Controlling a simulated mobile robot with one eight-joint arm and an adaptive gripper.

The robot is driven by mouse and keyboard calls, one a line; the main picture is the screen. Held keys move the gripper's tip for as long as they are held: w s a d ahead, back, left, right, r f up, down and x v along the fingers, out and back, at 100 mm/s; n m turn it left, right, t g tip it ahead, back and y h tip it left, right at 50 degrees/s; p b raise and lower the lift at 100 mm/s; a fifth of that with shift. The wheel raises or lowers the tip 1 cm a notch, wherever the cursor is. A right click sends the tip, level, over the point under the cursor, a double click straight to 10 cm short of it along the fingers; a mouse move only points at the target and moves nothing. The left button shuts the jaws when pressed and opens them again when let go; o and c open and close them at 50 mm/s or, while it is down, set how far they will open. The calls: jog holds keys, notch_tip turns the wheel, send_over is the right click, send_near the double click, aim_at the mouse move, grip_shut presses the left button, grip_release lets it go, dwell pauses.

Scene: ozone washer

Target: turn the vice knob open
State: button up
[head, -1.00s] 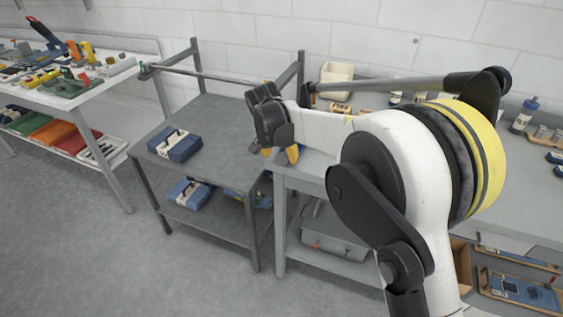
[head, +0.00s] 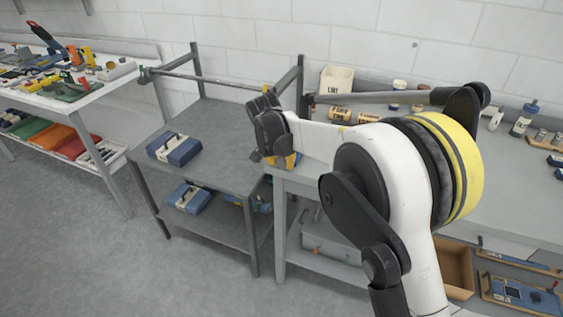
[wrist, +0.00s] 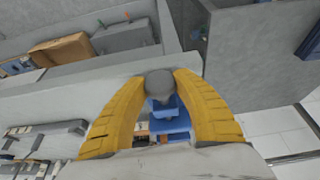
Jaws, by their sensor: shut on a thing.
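In the wrist view, my gripper (wrist: 161,84) has its two yellow fingers closed around the round grey vice knob (wrist: 158,81). The blue vice body (wrist: 167,121) shows between the fingers, and the rest of it is hidden by the fingers and the hand. In the head view, my gripper (head: 281,161) is at the left end of the grey workbench (head: 375,180). There the dark wrist and the arm hide the knob, and the vice cannot be made out clearly.
A grey metal cart (head: 215,130) stands beside the bench, with a blue-and-white box (head: 174,150) on top. A white bin (head: 336,82) and small jars stand at the back of the bench. A tool table (head: 105,90) is at the far left. The floor in front is clear.

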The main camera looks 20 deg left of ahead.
jog(key=h+p, duration=0.1)
jog(key=h, duration=0.2)
jog(key=shift+a+n+h+p, duration=0.2)
jog(key=shift+n+h+p, duration=0.1)
jog(key=shift+n+p, duration=0.1)
jog(key=n+h, duration=0.1)
jog(key=h, duration=0.3)
jog(key=shift+f+h, duration=0.1)
jog(key=shift+h, duration=0.3)
jog(key=o, duration=1.3)
